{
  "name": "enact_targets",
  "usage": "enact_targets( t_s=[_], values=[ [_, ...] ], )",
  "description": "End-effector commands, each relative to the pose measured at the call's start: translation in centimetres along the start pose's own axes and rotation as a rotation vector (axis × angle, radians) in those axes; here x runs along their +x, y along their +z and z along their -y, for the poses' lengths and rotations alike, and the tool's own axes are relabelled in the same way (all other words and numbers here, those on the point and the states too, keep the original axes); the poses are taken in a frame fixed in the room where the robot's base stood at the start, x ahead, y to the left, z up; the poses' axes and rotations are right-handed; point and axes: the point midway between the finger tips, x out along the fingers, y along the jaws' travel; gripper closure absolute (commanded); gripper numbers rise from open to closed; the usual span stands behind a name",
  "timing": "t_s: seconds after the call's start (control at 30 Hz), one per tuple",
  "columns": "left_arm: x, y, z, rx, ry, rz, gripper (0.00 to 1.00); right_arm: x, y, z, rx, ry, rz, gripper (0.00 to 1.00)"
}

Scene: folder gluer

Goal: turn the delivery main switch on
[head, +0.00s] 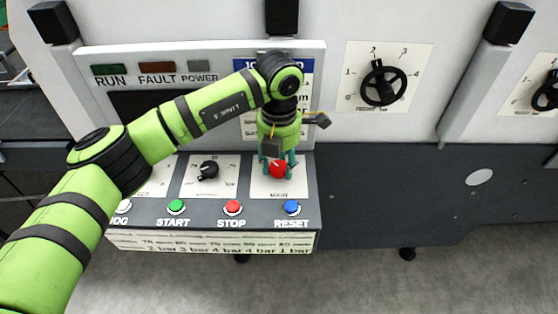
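The main switch appears to be the red knob (278,170) on a white plate at the right end of the sloped control panel (222,192). My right gripper is not in view.
A black selector (208,170) sits left of the red knob. Below are the green START (176,206), red STOP (233,207) and blue RESET (292,208) buttons. A black handwheel dial (383,85) is on the wall to the right. My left arm covers part of the panel and screen.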

Motion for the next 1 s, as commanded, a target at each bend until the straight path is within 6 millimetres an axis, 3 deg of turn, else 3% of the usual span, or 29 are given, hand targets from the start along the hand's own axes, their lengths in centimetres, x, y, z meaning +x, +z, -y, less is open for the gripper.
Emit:
enact_targets(
  t_s=[0.27, 0.47, 1.0],
  values=[
    [0.1, 0.0, 0.0, 0.016, 0.002, 0.000, 0.89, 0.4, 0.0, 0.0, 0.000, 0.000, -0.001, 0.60],
    [0.4, 0.0, -0.1, 0.094, 0.002, 0.001, 0.89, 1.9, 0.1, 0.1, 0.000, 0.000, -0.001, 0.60],
    [0.4, 0.0, -0.1, 0.564, 0.003, 0.000, 0.89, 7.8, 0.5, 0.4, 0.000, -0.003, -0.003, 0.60]
  ],
)
